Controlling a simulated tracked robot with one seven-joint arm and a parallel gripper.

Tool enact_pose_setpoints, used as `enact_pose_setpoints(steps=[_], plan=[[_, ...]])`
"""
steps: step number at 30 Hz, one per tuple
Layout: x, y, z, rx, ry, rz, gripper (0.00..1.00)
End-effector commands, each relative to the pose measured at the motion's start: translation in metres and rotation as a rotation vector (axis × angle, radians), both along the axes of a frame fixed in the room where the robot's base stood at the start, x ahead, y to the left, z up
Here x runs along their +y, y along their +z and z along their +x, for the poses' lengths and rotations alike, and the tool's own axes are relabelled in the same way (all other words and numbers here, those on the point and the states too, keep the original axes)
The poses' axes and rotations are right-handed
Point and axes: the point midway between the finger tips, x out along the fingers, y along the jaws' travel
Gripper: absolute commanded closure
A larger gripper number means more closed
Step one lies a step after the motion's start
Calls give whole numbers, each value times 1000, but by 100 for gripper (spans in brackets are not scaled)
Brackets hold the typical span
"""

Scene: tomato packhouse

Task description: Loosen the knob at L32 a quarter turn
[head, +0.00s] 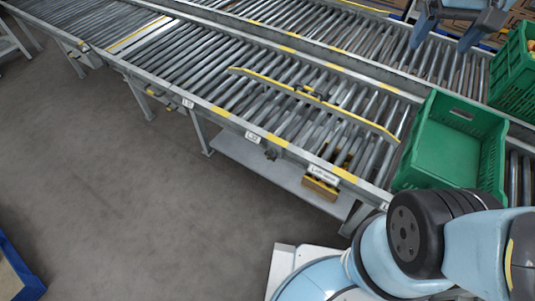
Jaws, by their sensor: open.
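The conveyor's near side rail (225,118) carries small white label plates. The plate nearest my arm (324,173) has lettering too small to read surely, as do the middle plate (253,137) and the far plate (188,103). I cannot tell which one is L32. A small dark part (270,154) shows below the rail near the middle plate; I cannot tell if it is a knob. My gripper (450,35) hangs into the top right corner, partly cut off, with its two pale blue fingers apart and nothing seen between them. It is well away from the label plates.
A yellow-edged guide bar (315,100) slants across the rollers. An empty green crate (452,145) stands at the conveyor's right; another crate (515,75) is at the right edge. A yellowish block (320,188) sits below the rail.

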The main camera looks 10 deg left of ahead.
Motion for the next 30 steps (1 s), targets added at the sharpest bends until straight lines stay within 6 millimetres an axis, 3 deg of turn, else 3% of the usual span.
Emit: enact_pose_setpoints(steps=[15, 30], plan=[[72, -70, 84, 234, 48, -226, 18], [171, -172, 131, 304, 111, -548, 18]])
